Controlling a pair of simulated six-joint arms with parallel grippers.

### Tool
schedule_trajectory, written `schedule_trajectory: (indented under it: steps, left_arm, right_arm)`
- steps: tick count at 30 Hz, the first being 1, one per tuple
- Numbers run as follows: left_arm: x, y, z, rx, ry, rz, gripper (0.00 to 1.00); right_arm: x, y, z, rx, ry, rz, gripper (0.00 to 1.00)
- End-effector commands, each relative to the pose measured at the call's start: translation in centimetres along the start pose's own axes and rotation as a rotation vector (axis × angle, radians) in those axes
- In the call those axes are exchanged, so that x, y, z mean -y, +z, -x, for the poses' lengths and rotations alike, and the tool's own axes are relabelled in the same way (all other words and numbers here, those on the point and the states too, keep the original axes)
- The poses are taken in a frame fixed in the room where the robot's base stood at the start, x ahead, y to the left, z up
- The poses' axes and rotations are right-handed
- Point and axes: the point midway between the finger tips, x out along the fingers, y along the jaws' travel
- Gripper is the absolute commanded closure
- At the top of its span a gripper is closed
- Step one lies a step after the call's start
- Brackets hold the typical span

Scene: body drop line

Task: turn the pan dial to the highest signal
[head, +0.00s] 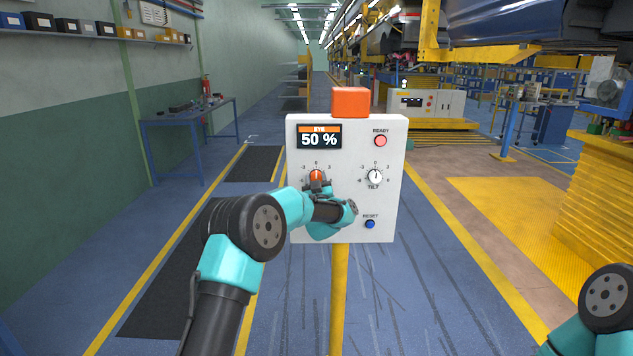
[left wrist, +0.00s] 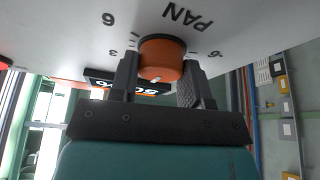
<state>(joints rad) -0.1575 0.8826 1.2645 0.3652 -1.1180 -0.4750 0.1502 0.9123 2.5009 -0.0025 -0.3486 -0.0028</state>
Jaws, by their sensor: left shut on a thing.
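The pan dial (head: 316,176) is an orange knob on the left of a white control panel (head: 375,141). It shows large in the left wrist view (left wrist: 161,58), with the word PAN printed beside it. My left gripper (head: 318,186) is at the pan dial, and its two fingers (left wrist: 158,75) are closed around the knob. The signal display (head: 319,138) on the panel reads 50 %. The tilt dial (head: 375,176) is a white knob with its pointer near 0. My left wrist and gripper cover the panel's lower left and the PAN label in the head view.
A pink ready lamp (head: 380,141) and a blue reset button (head: 370,224) are on the panel's right side. An orange box (head: 351,102) tops the panel, and a yellow post (head: 338,290) holds it up. Part of my right arm shows at the lower right.

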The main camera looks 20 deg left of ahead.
Motion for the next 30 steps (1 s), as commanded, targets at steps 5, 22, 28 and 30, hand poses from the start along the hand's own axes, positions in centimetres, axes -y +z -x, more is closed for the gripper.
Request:
schedule_trajectory:
  steps: [5,22,28,30]
  left_arm:
    - [0.03,0.00,0.00,0.000,0.010,-0.024,0.80]
    - [0.15,-0.09,-0.06,-0.001,0.143,-0.346,0.80]
    - [0.21,-0.11,-0.08,-0.001,0.196,-0.475,0.80]
    - [0.20,-0.14,-0.10,-0.002,0.211,-0.510,0.80]
  right_arm:
    - [0.00,0.00,0.00,0.000,0.000,0.000,0.57]
    - [0.00,0.00,0.00,0.000,0.000,0.000,0.57]
    - [0.00,0.00,0.00,0.000,0.000,0.000,0.57]
    - [0.00,0.00,0.00,0.000,0.000,0.000,0.57]
